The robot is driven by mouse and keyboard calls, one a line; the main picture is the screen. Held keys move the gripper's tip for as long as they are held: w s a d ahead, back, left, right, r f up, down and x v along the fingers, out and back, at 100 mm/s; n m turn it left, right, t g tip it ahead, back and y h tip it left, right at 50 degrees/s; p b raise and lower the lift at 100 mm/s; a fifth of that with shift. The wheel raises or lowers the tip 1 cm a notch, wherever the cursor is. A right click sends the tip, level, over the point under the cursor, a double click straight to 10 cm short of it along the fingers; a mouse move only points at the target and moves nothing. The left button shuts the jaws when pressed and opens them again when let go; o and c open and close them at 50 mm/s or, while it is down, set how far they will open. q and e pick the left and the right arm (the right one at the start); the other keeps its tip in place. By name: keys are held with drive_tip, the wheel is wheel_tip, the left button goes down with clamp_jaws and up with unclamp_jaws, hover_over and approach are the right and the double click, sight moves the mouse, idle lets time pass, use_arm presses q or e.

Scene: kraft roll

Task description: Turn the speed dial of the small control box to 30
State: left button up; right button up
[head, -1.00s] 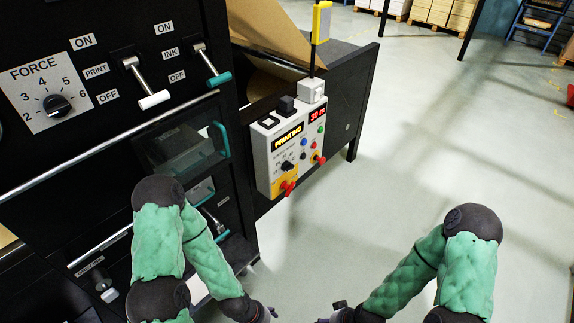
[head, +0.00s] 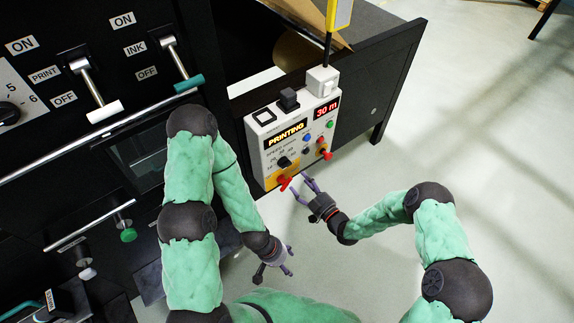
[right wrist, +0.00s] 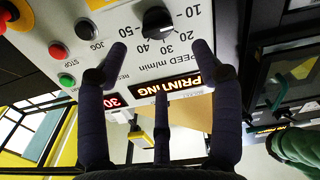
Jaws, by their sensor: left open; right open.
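My right gripper (head: 303,190) is open and empty, just in front of the box's lower edge. Its fingers (right wrist: 161,65) do not surround the dial. My left gripper (head: 276,270) is open and empty, lower and farther from the box.
Coloured buttons (head: 307,138) sit right of the dial. The black press with levers (head: 181,66) fills the left. Floor is clear at right.

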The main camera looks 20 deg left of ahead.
sight(287, 166)
drive_tip(key=b+x, duration=0.1)
drive_tip(key=x, duration=0.8)
drive_tip(key=shift+w+a+b, duration=0.3)
drive_tip(key=shift+b, duration=0.05)
drive_tip(key=c, duration=1.1)
